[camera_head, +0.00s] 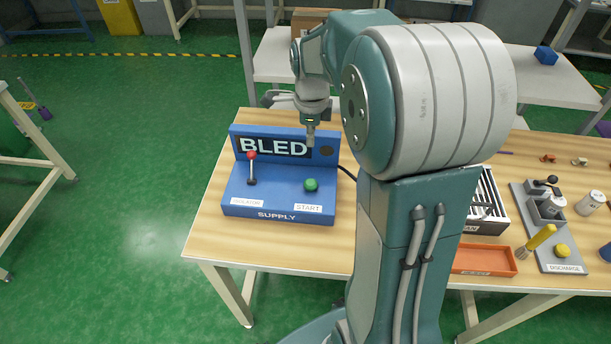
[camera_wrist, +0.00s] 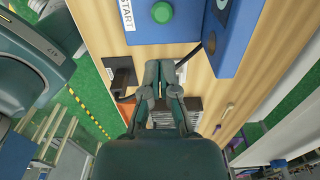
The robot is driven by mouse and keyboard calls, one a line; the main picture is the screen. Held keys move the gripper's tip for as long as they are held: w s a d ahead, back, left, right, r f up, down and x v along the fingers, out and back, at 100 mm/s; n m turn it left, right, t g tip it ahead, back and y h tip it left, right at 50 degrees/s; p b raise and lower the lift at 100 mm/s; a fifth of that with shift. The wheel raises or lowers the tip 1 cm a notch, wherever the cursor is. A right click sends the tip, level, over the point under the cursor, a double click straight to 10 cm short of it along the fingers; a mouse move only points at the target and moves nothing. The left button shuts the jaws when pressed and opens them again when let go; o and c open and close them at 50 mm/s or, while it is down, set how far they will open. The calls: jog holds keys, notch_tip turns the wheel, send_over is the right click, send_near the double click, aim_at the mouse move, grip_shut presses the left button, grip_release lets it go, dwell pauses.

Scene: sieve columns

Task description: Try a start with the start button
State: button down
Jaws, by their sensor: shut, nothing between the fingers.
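The green start button (camera_head: 311,185) sits on the right of the blue supply panel (camera_head: 275,196), above a white START label (camera_head: 308,208). In the wrist view the round green button (camera_wrist: 163,12) and part of the START label show at the top edge. My gripper (camera_head: 311,142) is shut and empty. It points down above the panel, in front of the BLED sign in the head view, apart from the button. Its closed fingertips (camera_wrist: 158,66) show in the wrist view, below the button in the picture.
A red-knobbed isolator lever (camera_head: 252,157) stands upright left of the button. A dark cable leaves the panel's right side. An orange tray (camera_head: 484,260), a grey discharge block (camera_head: 550,255) and a brush (camera_head: 538,240) lie further right. The table's left part is clear.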

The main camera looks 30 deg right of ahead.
send_over(306, 184)
notch_tip(306, 184, down, 5)
jog(key=f, duration=0.7)
jog(key=shift+d+f, duration=0.2)
jog(key=shift+a+f, duration=0.35)
jog(key=shift+f, duration=0.4)
jog(key=shift+d, duration=0.1)
